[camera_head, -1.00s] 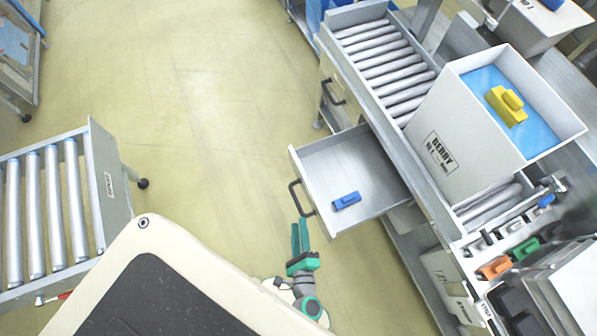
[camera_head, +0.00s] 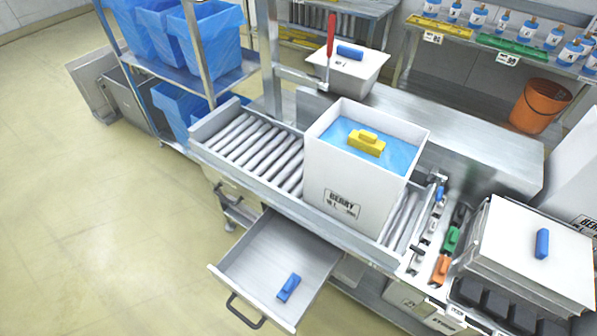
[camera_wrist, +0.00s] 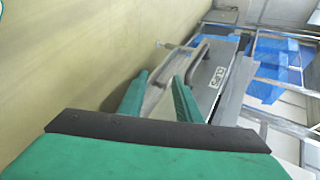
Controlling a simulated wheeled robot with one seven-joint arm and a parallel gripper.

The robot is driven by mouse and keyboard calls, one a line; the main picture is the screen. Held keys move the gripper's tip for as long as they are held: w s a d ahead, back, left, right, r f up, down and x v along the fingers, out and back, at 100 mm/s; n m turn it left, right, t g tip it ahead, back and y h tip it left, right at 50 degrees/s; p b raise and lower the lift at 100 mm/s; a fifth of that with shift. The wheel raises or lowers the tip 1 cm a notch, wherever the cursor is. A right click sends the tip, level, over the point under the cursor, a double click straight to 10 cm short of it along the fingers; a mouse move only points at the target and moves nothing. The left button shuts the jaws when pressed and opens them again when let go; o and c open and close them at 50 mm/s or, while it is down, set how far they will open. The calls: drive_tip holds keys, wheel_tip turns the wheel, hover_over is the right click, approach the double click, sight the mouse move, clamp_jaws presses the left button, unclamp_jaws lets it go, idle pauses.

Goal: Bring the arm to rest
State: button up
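My gripper shows only in the wrist view (camera_wrist: 161,76), its two green fingers standing apart with a gap between them. It is open and I see nothing held in it. A grey metal drawer handle (camera_wrist: 190,64) and a labelled drawer front (camera_wrist: 210,76) lie beyond the fingertips; I cannot tell the exact distance. The open drawer (camera_head: 262,251) shows in the head view with its dark handle (camera_head: 243,312) and a small blue block (camera_head: 288,287) inside. My arm is out of the head view.
A white box (camera_head: 335,176) with a blue liner (camera_head: 343,133) and a yellow block (camera_head: 366,143) stands on the roller conveyor (camera_head: 255,150). Shelves with blue-lined bins (camera_head: 205,80) stand at the back left. The floor (camera_head: 90,220) at left is clear.

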drive_tip(key=d+r+n+t+h, duration=0.1)
drive_tip(key=d+r+n+h, duration=0.1)
drive_tip(key=r, duration=0.7)
drive_tip(key=s+d+r+n+t+h, duration=0.1)
drive_tip(key=d+r+n, duration=0.3)
drive_tip(key=r, duration=0.5)
drive_tip(key=d+r+n+t+h, duration=0.2)
drive_tip(key=r+n, duration=0.4)
drive_tip(key=r, duration=0.3)
drive_tip(key=shift+s+d+r+n+t+h, duration=0.3)
drive_tip(key=shift+d+n+t, duration=0.15)
drive_tip(key=shift+t, duration=0.25)
drive_tip(key=shift+w, duration=0.1)
